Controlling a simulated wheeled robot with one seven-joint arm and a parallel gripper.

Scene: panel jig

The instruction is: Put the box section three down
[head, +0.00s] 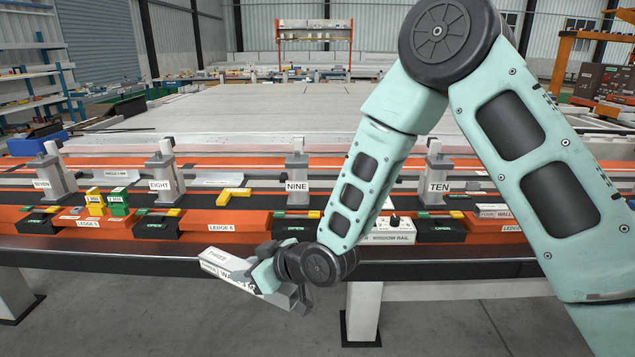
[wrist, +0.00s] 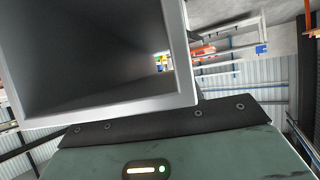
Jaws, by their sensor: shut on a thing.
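My gripper (head: 266,276) is shut on a light grey box section (head: 222,262), held in front of the bench's front edge and above the floor. Its label appears to read THREE, and part of its lettering is covered by the gripper. In the wrist view the open, hollow square end of the box section (wrist: 182,50) is close to the camera, and I can see through it to coloured things beyond. A dark gripper pad (wrist: 150,122) lies along its lower edge.
The orange jig bench has posts EIGHT (head: 165,178), NINE (head: 297,180) and TEN (head: 437,178), with clamps marked OPEN (head: 155,225). Yellow (head: 95,203) and green (head: 118,203) blocks stand at left. A yellow angle piece (head: 233,196) and window rail (head: 394,234) lie on the bench.

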